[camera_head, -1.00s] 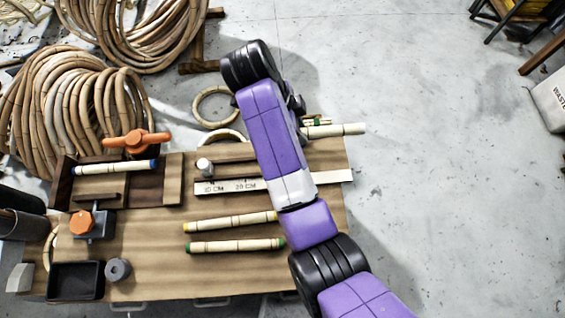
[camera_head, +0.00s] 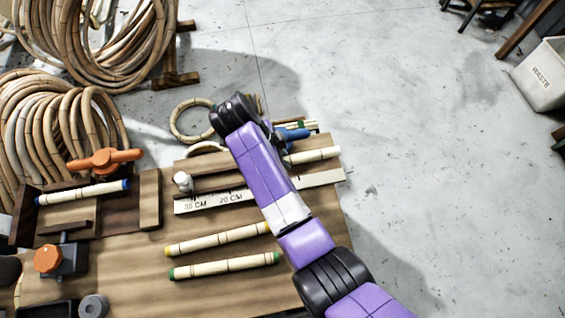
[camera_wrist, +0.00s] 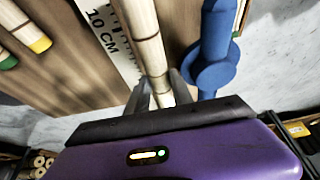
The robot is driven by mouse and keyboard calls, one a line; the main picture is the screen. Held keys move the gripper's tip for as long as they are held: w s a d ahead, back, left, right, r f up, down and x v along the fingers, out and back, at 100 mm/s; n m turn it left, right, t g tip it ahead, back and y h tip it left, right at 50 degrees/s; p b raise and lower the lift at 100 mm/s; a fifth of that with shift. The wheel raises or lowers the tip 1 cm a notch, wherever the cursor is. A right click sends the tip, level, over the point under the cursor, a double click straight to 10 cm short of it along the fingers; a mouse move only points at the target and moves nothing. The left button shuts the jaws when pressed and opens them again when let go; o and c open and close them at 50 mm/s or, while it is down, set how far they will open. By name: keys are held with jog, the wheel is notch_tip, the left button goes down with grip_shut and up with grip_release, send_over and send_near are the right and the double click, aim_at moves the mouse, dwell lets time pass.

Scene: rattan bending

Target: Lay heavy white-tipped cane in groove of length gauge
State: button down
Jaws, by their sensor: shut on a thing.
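The pale jointed cane (camera_head: 318,155) sticks out right of my arm in the head view, just behind the printed scale of the length gauge (camera_head: 325,178). In the wrist view my gripper (camera_wrist: 158,92) is shut on the cane (camera_wrist: 148,52), which runs away beside the gauge's scale (camera_wrist: 103,22). The cane's near end, between the fingers, looks pale. My arm hides the cane's middle in the head view. I cannot tell whether it rests in the groove or is held above it. A white stop-like knob (camera_head: 183,181) stands at the gauge's left end.
A blue tool (camera_wrist: 215,50) stands close right of the cane in the wrist view. A yellow-tipped cane (camera_head: 218,239) and a green-tipped cane (camera_head: 224,266) lie in front of the gauge. A blue-tipped cane (camera_head: 82,193) lies in a wooden holder at left.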

notch_tip(320, 180, down, 3)
jog(key=shift+f+b, duration=0.15)
jog(key=shift+b, duration=0.3)
jog(key=c, duration=1.1)
grip_release()
jog(key=p+v, duration=0.3)
jog(key=v, duration=0.9)
jog(key=shift+p, duration=0.3)
